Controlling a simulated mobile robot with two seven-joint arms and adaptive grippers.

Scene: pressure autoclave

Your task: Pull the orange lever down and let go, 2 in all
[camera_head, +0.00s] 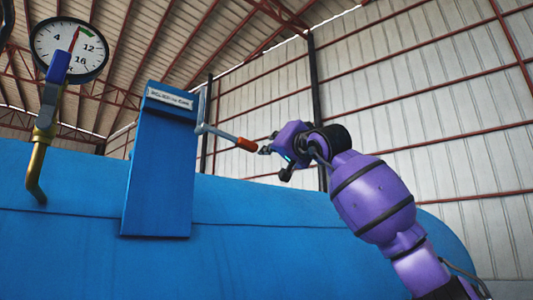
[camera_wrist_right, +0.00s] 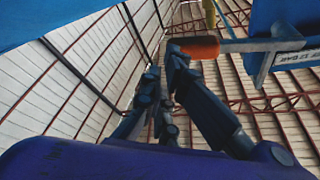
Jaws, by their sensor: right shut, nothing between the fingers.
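The lever (camera_head: 222,134) is a grey bent rod on the right side of a blue upright box (camera_head: 160,175). Its orange grip (camera_head: 247,144) points right and slightly down. My right gripper (camera_head: 264,150) is at the free end of the grip, with its fingers shut and empty. In the right wrist view the orange grip (camera_wrist_right: 197,47) shows just beyond the fingertips (camera_wrist_right: 165,70). I cannot tell whether the fingers touch it. My left gripper is not in view.
A round gauge (camera_head: 69,50) with a red needle and green sector is at the upper left, above a blue-handled valve (camera_head: 50,95) on a brass pipe. The large blue vessel (camera_head: 75,250) fills the lower part.

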